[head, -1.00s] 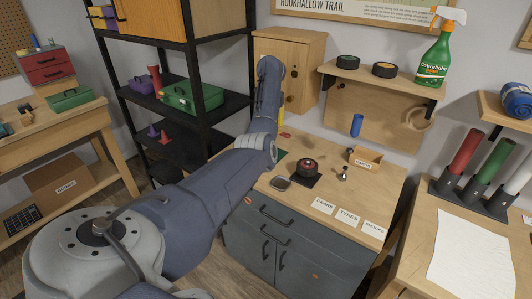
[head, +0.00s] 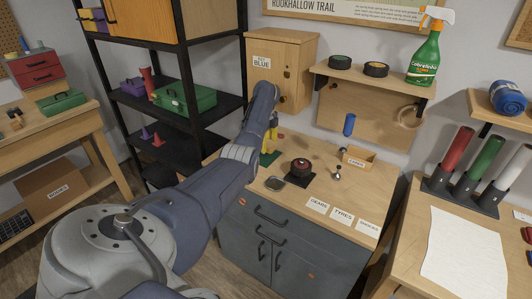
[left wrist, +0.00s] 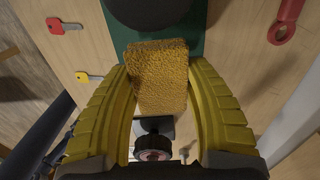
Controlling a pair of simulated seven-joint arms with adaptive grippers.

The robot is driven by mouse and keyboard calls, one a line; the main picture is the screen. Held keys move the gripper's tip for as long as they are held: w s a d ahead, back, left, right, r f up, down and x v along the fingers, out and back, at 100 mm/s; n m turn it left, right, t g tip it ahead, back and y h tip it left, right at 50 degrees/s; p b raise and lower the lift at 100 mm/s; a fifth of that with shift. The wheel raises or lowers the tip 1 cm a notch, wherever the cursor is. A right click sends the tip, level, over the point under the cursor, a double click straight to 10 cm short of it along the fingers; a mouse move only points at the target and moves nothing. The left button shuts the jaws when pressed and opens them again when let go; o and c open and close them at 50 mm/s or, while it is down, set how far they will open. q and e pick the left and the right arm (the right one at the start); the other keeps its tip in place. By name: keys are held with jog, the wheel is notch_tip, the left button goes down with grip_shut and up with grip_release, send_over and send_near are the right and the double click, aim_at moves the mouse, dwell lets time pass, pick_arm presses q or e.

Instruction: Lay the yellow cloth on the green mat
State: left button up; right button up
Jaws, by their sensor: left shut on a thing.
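The yellow cloth (left wrist: 158,85) looks like a thick, rough-textured block in the left wrist view. My left gripper (left wrist: 158,68) is shut on it, with one yellow finger at each side. The green mat (left wrist: 193,38) lies on the bench beyond the cloth, partly hidden by the cloth and by a dark round thing. I cannot tell whether the cloth touches the mat. My right gripper is not in view.
A dark round thing (left wrist: 150,8) is over the mat's far part. Red (left wrist: 66,25) and yellow (left wrist: 88,77) keys lie left, a red tool (left wrist: 287,22) right.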

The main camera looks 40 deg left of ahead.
aim_at(266, 156)
pick_arm(q)
jog(key=shift+f, duration=2.15)
jog(key=shift+f, duration=0.1)
jog(key=o, duration=1.1)
notch_tip(266, 156, up, 12)
jog(key=shift+r, duration=0.1)
